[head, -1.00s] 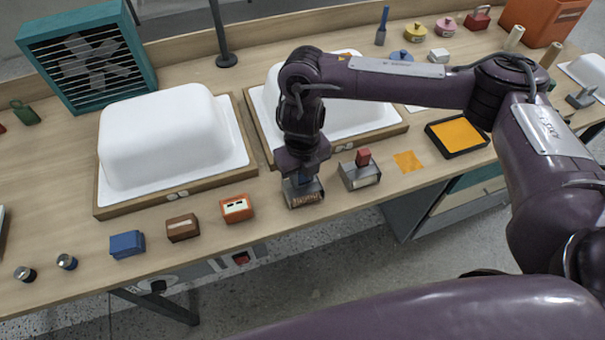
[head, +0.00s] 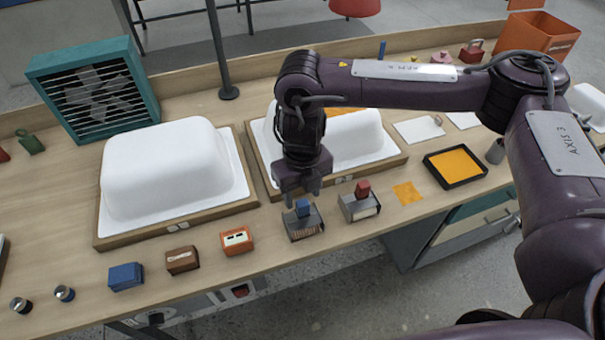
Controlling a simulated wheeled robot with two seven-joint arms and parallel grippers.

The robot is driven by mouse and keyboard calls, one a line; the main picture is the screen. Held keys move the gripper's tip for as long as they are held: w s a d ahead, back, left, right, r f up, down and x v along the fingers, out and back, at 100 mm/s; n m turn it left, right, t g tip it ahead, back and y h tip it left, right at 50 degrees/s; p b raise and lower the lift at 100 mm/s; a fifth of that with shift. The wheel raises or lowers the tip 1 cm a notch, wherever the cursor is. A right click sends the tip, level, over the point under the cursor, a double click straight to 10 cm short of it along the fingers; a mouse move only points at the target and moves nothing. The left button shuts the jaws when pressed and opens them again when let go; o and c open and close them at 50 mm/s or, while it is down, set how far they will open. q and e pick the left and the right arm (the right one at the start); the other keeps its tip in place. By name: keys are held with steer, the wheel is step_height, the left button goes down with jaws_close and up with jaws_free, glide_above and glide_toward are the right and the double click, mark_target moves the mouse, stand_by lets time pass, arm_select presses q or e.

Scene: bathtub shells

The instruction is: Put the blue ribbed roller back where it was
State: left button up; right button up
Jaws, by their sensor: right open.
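The blue ribbed roller (head: 302,208) shows its blue block-shaped handle on top. It sits in a grey metal holder (head: 305,233) near the table's front edge, and its ribbed part is mostly hidden inside. My right gripper (head: 303,195) is open and empty, pointing down just above and behind the blue handle, seemingly clear of it. A similar holder with a red-handled roller (head: 362,190) stands just to the right. My left gripper is not in view.
Two white shells stand behind on wooden frames, the left shell (head: 165,170) and the right shell (head: 345,140), which my arm partly covers. An orange box (head: 237,240), brown box (head: 182,260) and blue box (head: 125,276) line the front edge. A black tray (head: 428,168) with orange lies right.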

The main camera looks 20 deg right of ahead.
step_height(320, 180, up, 6)
steer(key=shift+f, duration=0.1)
stand_by(0.6)
